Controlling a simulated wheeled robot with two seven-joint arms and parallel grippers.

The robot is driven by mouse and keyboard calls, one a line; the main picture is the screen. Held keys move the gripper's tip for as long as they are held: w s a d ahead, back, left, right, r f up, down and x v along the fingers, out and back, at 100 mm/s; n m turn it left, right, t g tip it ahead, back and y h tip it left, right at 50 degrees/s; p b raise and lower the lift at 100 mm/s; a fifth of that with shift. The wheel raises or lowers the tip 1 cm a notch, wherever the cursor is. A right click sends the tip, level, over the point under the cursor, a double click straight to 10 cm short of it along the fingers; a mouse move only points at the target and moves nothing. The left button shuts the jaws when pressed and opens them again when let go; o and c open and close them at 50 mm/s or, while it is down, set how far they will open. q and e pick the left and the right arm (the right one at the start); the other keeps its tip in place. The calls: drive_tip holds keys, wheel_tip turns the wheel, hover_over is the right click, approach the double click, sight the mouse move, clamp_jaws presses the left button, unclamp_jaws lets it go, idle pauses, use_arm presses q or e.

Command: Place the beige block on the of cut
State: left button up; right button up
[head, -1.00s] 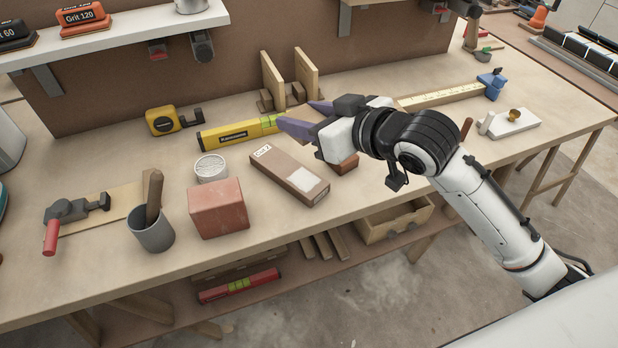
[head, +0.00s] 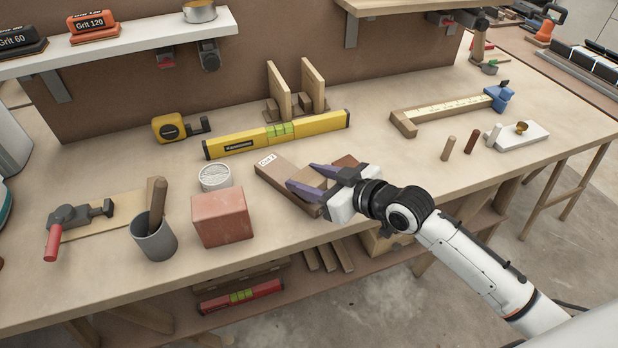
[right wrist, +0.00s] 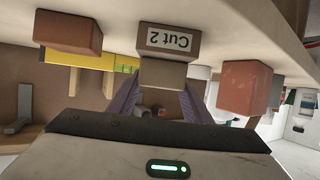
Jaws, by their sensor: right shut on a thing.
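My right gripper (head: 318,184) is low over the front middle of the bench. It is shut on a beige block, which shows between its fingers in the right wrist view (right wrist: 163,75). The long brown block labelled "Cut 2" (head: 277,170) lies flat on the bench, partly hidden by the gripper. In the right wrist view the "Cut 2" block (right wrist: 175,40) is right beyond the beige block. I cannot tell whether the two touch. My left gripper is not in view.
A large red block (head: 222,217) and a round tin (head: 215,177) stand to the left. A small reddish block (head: 345,161) is just right of the gripper. A yellow level (head: 240,143) lies behind. The bench is clear between the reddish block and the pegs (head: 448,148).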

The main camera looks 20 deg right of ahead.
drive_tip(key=o, duration=1.1)
drive_tip(key=shift+f, duration=0.1)
drive_tip(key=shift+c, duration=0.2)
drive_tip(key=shift+s+d+r, duration=0.15)
drive_tip(key=shift+s+r, duration=0.05)
drive_tip(key=shift+r, duration=0.05)
drive_tip(key=v, duration=1.1)
drive_tip(key=shift+s+d, duration=0.15)
drive_tip(key=shift+s, duration=0.1)
